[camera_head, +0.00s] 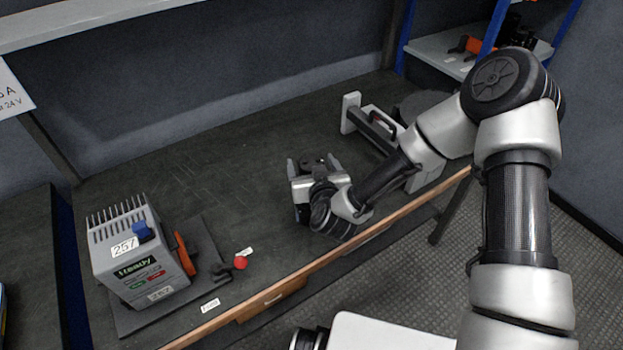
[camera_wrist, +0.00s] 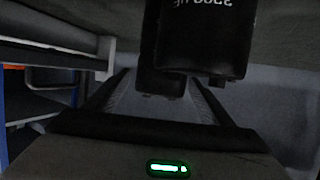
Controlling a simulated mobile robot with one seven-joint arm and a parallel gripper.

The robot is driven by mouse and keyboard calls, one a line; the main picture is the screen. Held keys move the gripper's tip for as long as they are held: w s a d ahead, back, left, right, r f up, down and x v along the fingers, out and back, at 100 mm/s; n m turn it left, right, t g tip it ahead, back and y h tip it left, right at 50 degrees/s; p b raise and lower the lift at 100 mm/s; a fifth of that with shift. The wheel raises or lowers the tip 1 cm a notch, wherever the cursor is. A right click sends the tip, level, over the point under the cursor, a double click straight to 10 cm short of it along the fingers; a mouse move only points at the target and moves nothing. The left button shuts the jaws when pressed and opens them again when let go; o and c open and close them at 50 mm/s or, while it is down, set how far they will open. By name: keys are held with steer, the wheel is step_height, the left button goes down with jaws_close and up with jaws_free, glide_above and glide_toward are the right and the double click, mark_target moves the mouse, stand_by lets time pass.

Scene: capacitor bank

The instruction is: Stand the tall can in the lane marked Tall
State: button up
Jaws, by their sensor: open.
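Two black cans show in the wrist view, upside down in the picture. The nearer can (camera_wrist: 208,38) carries white print that looks like 2200 uF. The other can (camera_wrist: 158,62) is partly hidden to its left. I cannot tell which is the tall can. My gripper (camera_wrist: 160,85) is open, its two fingers on either side of the cans' lower ends in the picture; contact cannot be judged. In the head view my gripper (camera_head: 313,160) is low over the middle of the bench, with something dark between its fingers. No lane marked Tall can be read.
A pale fixture (camera_head: 350,112) stands at the right behind my arm.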

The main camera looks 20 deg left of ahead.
jaws_close()
steer(key=shift+r, duration=0.1)
steer(key=shift+r, duration=0.1)
stand_by(0.3)
